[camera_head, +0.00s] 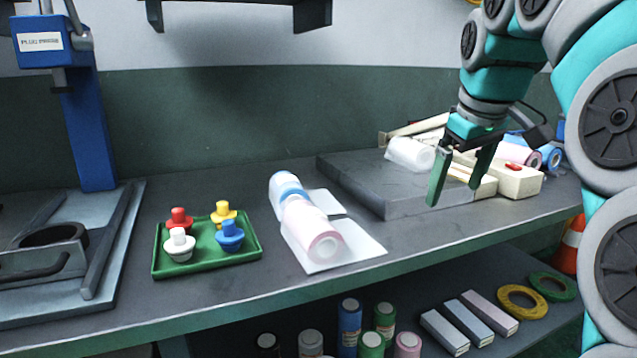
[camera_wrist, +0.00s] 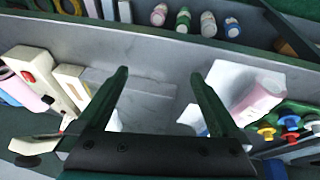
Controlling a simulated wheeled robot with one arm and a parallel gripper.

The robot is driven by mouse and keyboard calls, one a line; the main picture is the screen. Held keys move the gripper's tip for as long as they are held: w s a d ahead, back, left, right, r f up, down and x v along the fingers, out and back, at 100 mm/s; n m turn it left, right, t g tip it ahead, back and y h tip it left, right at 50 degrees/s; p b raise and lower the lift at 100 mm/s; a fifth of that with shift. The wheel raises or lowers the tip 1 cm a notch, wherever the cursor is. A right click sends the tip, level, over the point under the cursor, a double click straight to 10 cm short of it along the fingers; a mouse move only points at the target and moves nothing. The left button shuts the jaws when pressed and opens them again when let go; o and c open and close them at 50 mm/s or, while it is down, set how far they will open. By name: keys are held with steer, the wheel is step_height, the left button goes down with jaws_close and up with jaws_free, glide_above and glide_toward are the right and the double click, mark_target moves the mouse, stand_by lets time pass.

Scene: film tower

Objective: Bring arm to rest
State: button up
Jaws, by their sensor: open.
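My gripper (camera_head: 462,178) hangs from my arm at the right of the head view, above the grey slab on the workbench. Its two dark green fingers are apart with nothing between them. In the wrist view my gripper (camera_wrist: 161,92) points down, with the bare grey slab (camera_wrist: 150,97) below and between the fingers. The slab (camera_head: 365,190) shows left of the gripper in the head view. A white roll (camera_head: 410,154) lies at its back, just left of the fingers.
A green tray (camera_head: 160,268) holds red, yellow, white and blue plugs. A pink-white roll (camera_head: 308,222) lies on white sheets. A blue press (camera_head: 88,120) stands left. A cream box with a red button (camera_head: 520,180) is right of the gripper.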

steer(key=s+a+f+m+g, duration=0.2)
steer(key=s+a+f+g, duration=0.1)
steer(key=s+f, duration=1.1)
steer(key=s+a+f+m+g, duration=0.2)
steer(key=s+a+f+g, duration=0.1)
steer(key=s+f, duration=1.2)
step_height(320, 180, down, 4)
steer(key=shift+s+a+r+m, duration=0.1)
steer(key=shift+s+a+m, duration=0.2)
steer(key=shift+m, duration=0.1)
